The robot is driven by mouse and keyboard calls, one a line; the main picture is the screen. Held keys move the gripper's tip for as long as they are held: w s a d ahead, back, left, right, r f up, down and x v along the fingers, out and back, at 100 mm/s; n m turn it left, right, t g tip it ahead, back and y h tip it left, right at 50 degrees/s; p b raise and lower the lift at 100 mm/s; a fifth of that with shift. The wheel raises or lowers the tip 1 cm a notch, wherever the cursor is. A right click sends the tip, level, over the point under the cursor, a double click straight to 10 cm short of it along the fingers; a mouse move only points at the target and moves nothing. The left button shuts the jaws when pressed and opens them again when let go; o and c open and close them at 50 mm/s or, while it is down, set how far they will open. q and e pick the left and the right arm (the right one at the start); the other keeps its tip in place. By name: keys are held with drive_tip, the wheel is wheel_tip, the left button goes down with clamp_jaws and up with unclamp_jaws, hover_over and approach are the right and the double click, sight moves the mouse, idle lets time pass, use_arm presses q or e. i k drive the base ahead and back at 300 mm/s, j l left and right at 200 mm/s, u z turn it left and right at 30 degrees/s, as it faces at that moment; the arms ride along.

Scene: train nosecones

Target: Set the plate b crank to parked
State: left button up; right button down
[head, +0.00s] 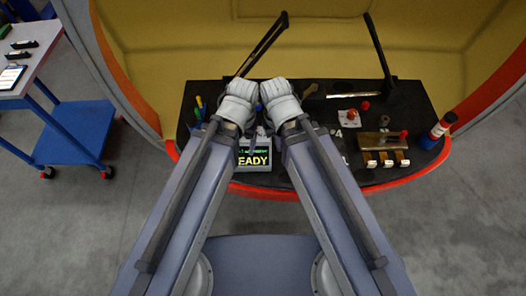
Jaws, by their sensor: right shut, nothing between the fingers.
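A brass-coloured plate (375,141) lies on the right of the black desk, with a red knob (403,134) at its right and several white-and-brown tabs at its front. Left of it is a white card marked A (349,118) with a red knob (352,114). I cannot read a B, so which crank is plate b's, and its setting, I cannot tell. My right arm covers part of the desk. My right gripper (266,131) shows only as a small grey part between the arms, shut and empty, apart from the plates. My left gripper is hidden behind its arm.
A lit display reading "EADY" (254,159) stands at the desk's front edge, partly covered by my arms. A red-and-blue can (439,128) stands at the right end. Two long black rods (263,46) (379,46) rise behind. A blue cart (75,131) stands far left.

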sight(301, 94)
drive_tip(key=j+z, duration=0.1)
drive_tip(key=z, duration=0.75)
drive_tip(key=j+z, duration=0.3)
drive_tip(key=k+j+z, duration=0.1)
drive_tip(key=j+z, duration=0.2)
drive_tip(key=j, duration=0.2)
drive_tip(key=k+j+z, duration=0.15)
drive_tip(key=j+z, duration=0.15)
drive_tip(key=k+j, duration=0.15)
drive_tip(key=j, duration=0.25)
drive_tip(key=k+j+z, duration=0.1)
drive_tip(key=j, duration=0.35)
drive_tip(key=k+j, duration=0.25)
drive_tip(key=j, duration=0.15)
drive_tip(key=k+j+z, duration=0.1)
drive_tip(key=j, duration=0.3)
drive_tip(key=k+j, duration=0.25)
drive_tip(key=j, duration=0.15)
drive_tip(key=i+l+u, duration=0.2)
drive_tip(key=u, duration=0.15)
drive_tip(key=i+l+u, duration=0.15)
drive_tip(key=l+u, duration=0.2)
drive_tip(key=l, duration=0.1)
